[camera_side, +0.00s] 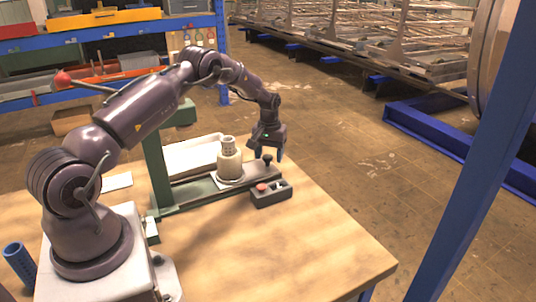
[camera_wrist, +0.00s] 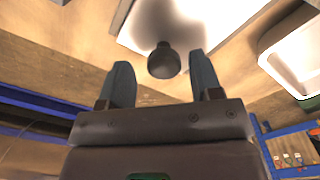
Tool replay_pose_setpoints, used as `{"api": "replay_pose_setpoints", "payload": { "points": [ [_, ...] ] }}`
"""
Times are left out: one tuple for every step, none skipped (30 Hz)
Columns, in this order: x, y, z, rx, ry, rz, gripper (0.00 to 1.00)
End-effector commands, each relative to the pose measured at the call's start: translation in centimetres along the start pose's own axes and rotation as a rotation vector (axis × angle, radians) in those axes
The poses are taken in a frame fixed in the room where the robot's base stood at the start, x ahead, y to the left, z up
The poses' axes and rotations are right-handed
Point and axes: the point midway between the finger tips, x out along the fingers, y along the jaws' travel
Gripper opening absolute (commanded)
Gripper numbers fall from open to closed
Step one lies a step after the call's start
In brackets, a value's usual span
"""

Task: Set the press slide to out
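The press slide (camera_side: 222,181) is a pale plate on the green base rail of the press (camera_side: 158,165). A beige stepped part (camera_side: 230,163) stands upright on it. The slide's black knob (camera_side: 267,158) is at its right end. My gripper (camera_side: 266,151) is just above and around the knob, fingers pointing down. In the wrist view my gripper (camera_wrist: 162,75) is open, with the dark knob (camera_wrist: 164,63) between its fingers and a visible gap on each side. The shiny slide plate (camera_wrist: 140,35) shows behind the knob. The rest of the slide is out of that view.
A dark control box (camera_side: 271,194) with a red button sits on the wooden table (camera_side: 290,245) in front of the slide. A white tray (camera_side: 190,156) lies behind the press; a tray also shows in the wrist view (camera_wrist: 294,62). The table's front right is clear.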

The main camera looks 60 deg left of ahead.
Motion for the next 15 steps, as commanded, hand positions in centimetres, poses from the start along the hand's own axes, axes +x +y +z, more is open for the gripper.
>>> {"api": "replay_pose_setpoints", "payload": {
  "points": [
    [0.0, -0.1, 0.0, 0.000, -0.001, -0.001, 0.59],
    [0.0, -0.1, 0.0, -0.001, -0.002, -0.001, 0.59],
    [0.0, -0.1, 0.0, -0.001, -0.002, -0.002, 0.59],
    [0.0, -0.1, 0.1, -0.001, -0.002, -0.002, 0.59],
    [0.0, -0.1, 0.1, -0.001, -0.003, -0.002, 0.59],
    [-0.1, -0.1, 0.1, -0.001, -0.003, -0.002, 0.59],
    [-0.2, -0.1, 0.0, -0.001, -0.002, -0.002, 0.59],
    [-0.5, -0.1, 0.0, -0.001, -0.002, -0.002, 0.59],
    [-0.9, -0.1, 0.0, -0.001, -0.001, -0.002, 0.59],
    [-1.2, -0.1, 0.0, -0.001, 0.000, -0.002, 0.59],
    [-1.7, -0.1, 0.0, -0.001, 0.000, -0.002, 0.59],
    [-2.4, -0.1, 0.0, -0.001, 0.001, -0.002, 0.59],
    [-3.0, -0.1, 0.0, -0.001, 0.000, -0.002, 0.59],
    [-3.6, -0.1, 0.0, -0.001, 0.001, -0.001, 0.59],
    [-4.5, -0.1, 0.0, 0.000, 0.001, -0.001, 0.59]
  ]
}}
